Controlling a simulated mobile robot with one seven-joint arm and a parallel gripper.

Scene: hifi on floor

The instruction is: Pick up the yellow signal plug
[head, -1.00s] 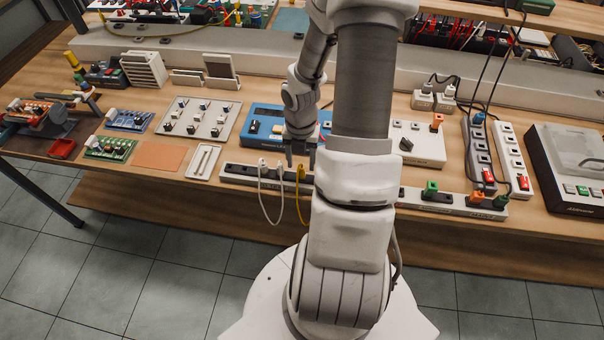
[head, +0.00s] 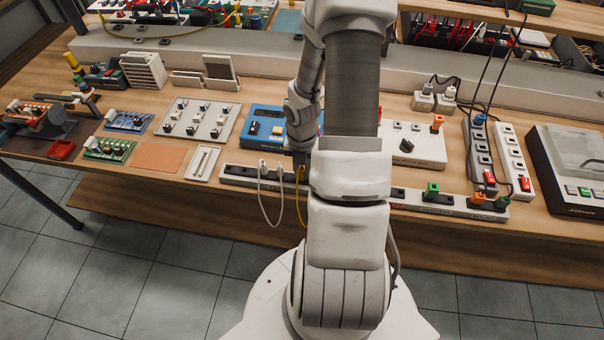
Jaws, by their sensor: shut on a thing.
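The yellow signal plug (head: 301,174) stands upright at the long pale socket strip (head: 238,181) along the table's front edge, with its yellow cable hanging down over the edge. My gripper (head: 300,162) points down at the top of the plug and is shut on it. The fingertips are small and partly hidden, and my own arm covers the area just to the right. I cannot tell whether the plug is still seated in the strip.
White plugs (head: 262,165) with a looping white cable stand close to the left of the yellow plug. A blue device (head: 262,128) lies behind. Green (head: 432,189) and orange (head: 478,198) plugs sit farther right on the strip. The floor in front is clear.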

